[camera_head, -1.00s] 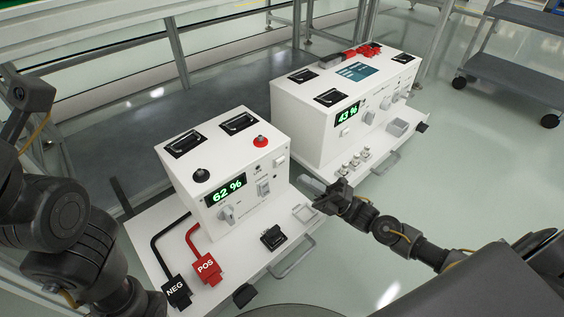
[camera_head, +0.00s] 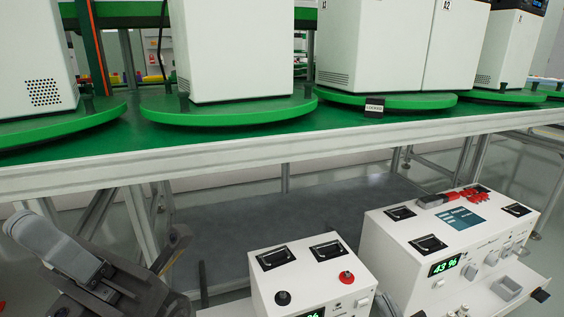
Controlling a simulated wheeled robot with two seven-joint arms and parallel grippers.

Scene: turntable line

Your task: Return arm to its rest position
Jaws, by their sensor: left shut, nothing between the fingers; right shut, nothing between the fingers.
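My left gripper (camera_head: 38,235) is in the lower left corner, raised in front of the lower frame of the table. Its pale grey fingers are together and point up and left, with nothing between them. The dark hand shows behind them. Of my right gripper (camera_head: 385,304), only a small grey tip shows at the bottom edge, between the two white instrument boxes. It is shut and empty. The rest of the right arm is out of view.
The left white box (camera_head: 312,281) has a red knob and a black knob. The right white box (camera_head: 450,236) reads 43 % and has red leads on top. Behind them, a long table (camera_head: 250,154) carries green turntables (camera_head: 230,111) with tall white cabinets (camera_head: 236,50).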

